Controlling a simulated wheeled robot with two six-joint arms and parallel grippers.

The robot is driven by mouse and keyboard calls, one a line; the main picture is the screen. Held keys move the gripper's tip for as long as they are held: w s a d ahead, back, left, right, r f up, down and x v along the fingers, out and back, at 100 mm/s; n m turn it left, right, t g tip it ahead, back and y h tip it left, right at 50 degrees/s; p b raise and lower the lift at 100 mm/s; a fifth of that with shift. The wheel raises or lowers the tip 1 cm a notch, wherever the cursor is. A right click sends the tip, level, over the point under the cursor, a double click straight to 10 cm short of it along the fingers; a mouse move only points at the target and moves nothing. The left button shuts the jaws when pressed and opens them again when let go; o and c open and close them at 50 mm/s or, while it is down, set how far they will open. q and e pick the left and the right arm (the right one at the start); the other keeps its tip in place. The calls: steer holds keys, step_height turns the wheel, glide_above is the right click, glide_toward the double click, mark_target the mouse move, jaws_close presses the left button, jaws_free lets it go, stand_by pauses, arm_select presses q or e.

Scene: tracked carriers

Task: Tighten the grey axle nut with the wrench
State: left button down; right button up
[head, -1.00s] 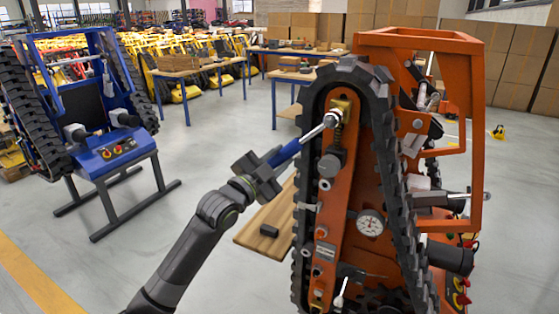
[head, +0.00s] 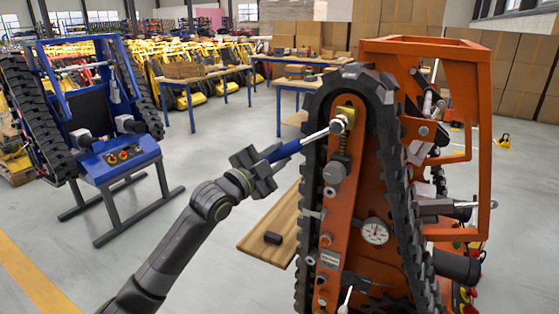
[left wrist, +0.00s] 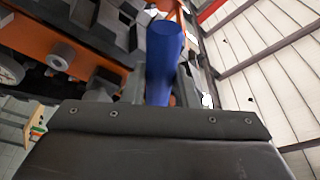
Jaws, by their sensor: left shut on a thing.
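My left gripper (head: 258,168) is shut on the blue handle of the wrench (head: 285,152). The wrench's silver shaft slants up to the right, and its head is at the grey axle nut (head: 338,126) near the top of the orange track frame (head: 342,205). Whether the head is fully seated on the nut is too small to tell. In the left wrist view the blue wrench handle (left wrist: 163,60) stands up between the fingers, with the black track behind it. My right gripper is not in view.
The black track (head: 308,200) loops around the orange frame, close to the wrench shaft. A gauge (head: 375,231) sits lower on the carrier. A blue carrier (head: 105,130) stands at the left, with open floor between.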

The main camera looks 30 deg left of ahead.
arm_select(q)
steer(key=shift+a+r+m, duration=0.15)
steer(key=shift+r+m, duration=0.15)
steer(key=shift+r, duration=0.1)
steer(key=shift+a+r+m+g, duration=0.3)
steer(key=shift+a+r+m, duration=0.1)
steer(key=shift+r+m, duration=0.2)
steer(key=shift+a+r, duration=0.1)
steer(key=shift+r, duration=0.15)
stand_by(0.8)
steer(key=shift+s, duration=0.1)
